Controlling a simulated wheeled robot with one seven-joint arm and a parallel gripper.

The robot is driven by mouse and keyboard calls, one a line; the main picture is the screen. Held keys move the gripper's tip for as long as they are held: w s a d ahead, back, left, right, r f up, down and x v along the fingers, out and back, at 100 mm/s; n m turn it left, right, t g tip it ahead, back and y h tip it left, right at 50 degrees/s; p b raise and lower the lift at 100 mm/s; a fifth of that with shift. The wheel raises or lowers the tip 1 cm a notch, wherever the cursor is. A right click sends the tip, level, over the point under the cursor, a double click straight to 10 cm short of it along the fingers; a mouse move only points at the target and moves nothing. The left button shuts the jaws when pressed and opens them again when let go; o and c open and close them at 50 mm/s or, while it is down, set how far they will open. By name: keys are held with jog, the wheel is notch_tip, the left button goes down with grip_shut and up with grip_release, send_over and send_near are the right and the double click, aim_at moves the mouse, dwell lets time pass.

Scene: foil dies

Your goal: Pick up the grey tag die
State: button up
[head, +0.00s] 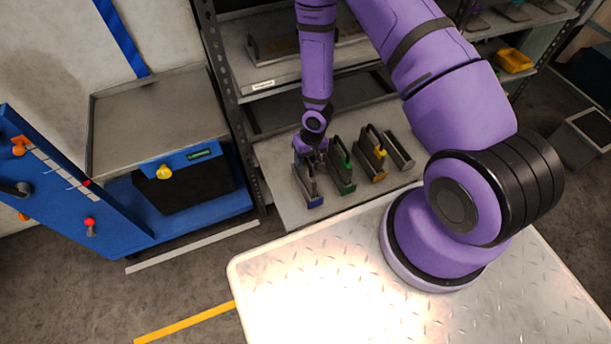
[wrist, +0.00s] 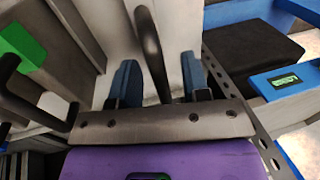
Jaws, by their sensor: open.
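Several dies stand in a row on the low shelf. The leftmost die (head: 306,182) has a blue tag at its front. My gripper (head: 316,154) is down at that die. In the wrist view its two dark blue fingers (wrist: 158,84) are apart, with the die's dark bar handle (wrist: 150,42) between them. I cannot tell whether they touch it. The rightmost die (head: 398,150) is plain grey and shows no coloured tag, so it may be the grey tag die. My gripper is well to its left.
A green-tagged die (head: 342,170) stands close beside the blue-tagged one; its green tag also shows in the wrist view (wrist: 20,50). A yellow-tagged die (head: 372,158) follows. A rack upright (head: 232,100) stands left of the shelf, with a blue machine (head: 185,185) beyond.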

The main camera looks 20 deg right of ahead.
jog(key=shift+f, duration=0.1)
grip_shut()
dwell(1.4)
